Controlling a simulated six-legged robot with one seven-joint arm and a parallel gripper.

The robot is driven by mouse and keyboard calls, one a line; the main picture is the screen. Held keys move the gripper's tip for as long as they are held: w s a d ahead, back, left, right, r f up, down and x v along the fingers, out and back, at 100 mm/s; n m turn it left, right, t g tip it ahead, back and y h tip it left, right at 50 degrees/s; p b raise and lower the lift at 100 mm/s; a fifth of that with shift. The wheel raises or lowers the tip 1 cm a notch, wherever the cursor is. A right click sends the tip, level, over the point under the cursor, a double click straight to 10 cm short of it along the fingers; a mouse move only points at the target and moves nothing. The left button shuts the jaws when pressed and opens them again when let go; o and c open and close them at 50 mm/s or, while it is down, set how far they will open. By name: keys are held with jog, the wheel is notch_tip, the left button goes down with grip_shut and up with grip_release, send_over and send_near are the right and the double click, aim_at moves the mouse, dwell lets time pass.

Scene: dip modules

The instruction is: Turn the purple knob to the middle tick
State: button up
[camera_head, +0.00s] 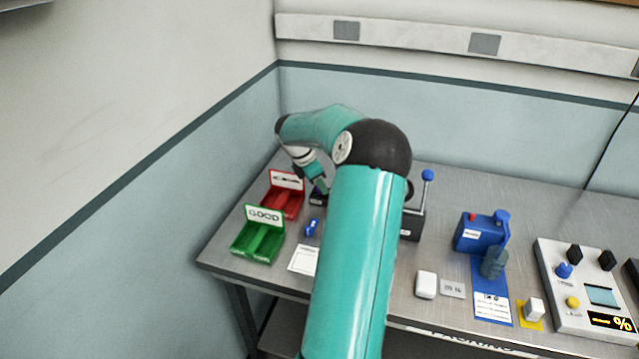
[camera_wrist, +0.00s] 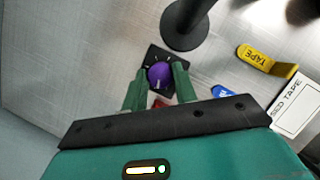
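The purple knob (camera_wrist: 160,75) sits on a small black plate (camera_wrist: 158,57) with pale tick marks, in the wrist view. My gripper (camera_wrist: 157,81) is open, with its green fingers on the left and right of the knob. A gap shows between the knob and the left finger; the right finger is closer, and I cannot tell whether it touches. The near part of the plate is hidden by the fingers. In the head view, my gripper (camera_head: 321,184) is low over the dark module (camera_head: 317,198), and the knob itself is too small to make out clearly.
A red bin (camera_head: 283,202) and a green GOOD bin (camera_head: 258,240) stand left of the module. A blue piece (camera_head: 312,227) lies in front. A black round base (camera_wrist: 188,24) with a post and a yellow TAPE piece (camera_wrist: 266,61) lie near the plate.

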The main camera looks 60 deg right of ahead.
jog(key=shift+m, duration=0.4)
jog(key=m, duration=0.2)
jog(key=m+g+y, duration=0.1)
jog(key=shift+w+d+m, duration=0.15)
jog(key=shift+m, duration=0.25)
jog(key=m+y, duration=0.1)
jog(key=m, duration=0.1)
jog(key=m+y, duration=0.1)
jog(key=m, duration=0.2)
jog(key=shift+d+g, duration=0.15)
jog(key=shift+g, duration=0.15)
jog(key=m+y, duration=0.1)
jog(key=m, duration=0.2)
jog(key=m+y, duration=0.1)
jog(key=m, duration=0.1)
jog(key=shift+d+m+t, duration=0.15)
jog(key=shift+m+t, duration=0.25)
jog(key=shift+m+t+y, duration=0.5)
jog(key=shift+m+y, duration=0.5)
jog(key=shift+m, duration=1.3)
jog(key=o, duration=1)
jog(key=shift+c, duration=0.2)
jog(key=shift+s, duration=0.2)
